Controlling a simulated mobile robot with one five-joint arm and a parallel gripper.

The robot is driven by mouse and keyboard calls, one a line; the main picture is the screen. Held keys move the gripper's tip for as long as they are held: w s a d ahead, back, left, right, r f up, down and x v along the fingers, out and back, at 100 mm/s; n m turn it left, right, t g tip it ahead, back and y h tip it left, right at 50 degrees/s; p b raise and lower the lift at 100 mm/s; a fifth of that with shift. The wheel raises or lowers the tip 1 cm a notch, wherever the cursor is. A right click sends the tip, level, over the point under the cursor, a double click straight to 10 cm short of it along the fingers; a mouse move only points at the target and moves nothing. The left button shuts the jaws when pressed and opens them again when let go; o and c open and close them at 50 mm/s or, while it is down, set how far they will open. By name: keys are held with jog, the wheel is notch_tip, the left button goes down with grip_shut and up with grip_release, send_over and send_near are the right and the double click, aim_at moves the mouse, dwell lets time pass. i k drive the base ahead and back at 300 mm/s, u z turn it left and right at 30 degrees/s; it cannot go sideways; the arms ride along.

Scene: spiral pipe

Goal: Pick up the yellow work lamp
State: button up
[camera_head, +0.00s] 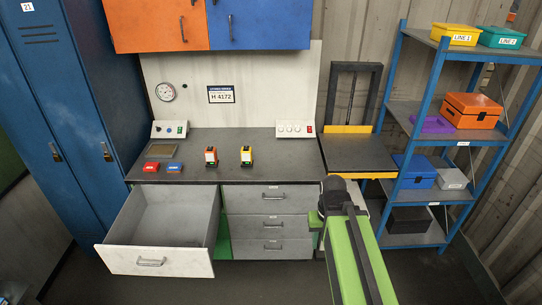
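The yellow work lamp (246,155) stands upright on the grey workbench (290,165), right of its middle. It is small, with a yellow body and dark parts. A similar lamp in orange-red and yellow (211,156) stands a little to its left. My green arm reaches up from the lower right, and its dark end joint is in front of the bench's right edge. My gripper (316,220) is mostly hidden there, with only small green parts showing. It is right of and below the lamp in the picture, apart from it. I cannot tell whether it is open.
An empty drawer (156,262) is pulled out at the left; three drawers (272,222) beside it are shut. Blue shelving (412,240) stands right.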

aim_at(246, 160)
jog(key=z, duration=0.35)
jog(key=i, duration=2.15)
jog(key=u, duration=0.85)
jog(key=k, duration=0.2)
jog(key=u, duration=3.15)
jog(key=k, duration=0.8)
jog(key=z, duration=0.2)
jog(key=i, duration=0.8)
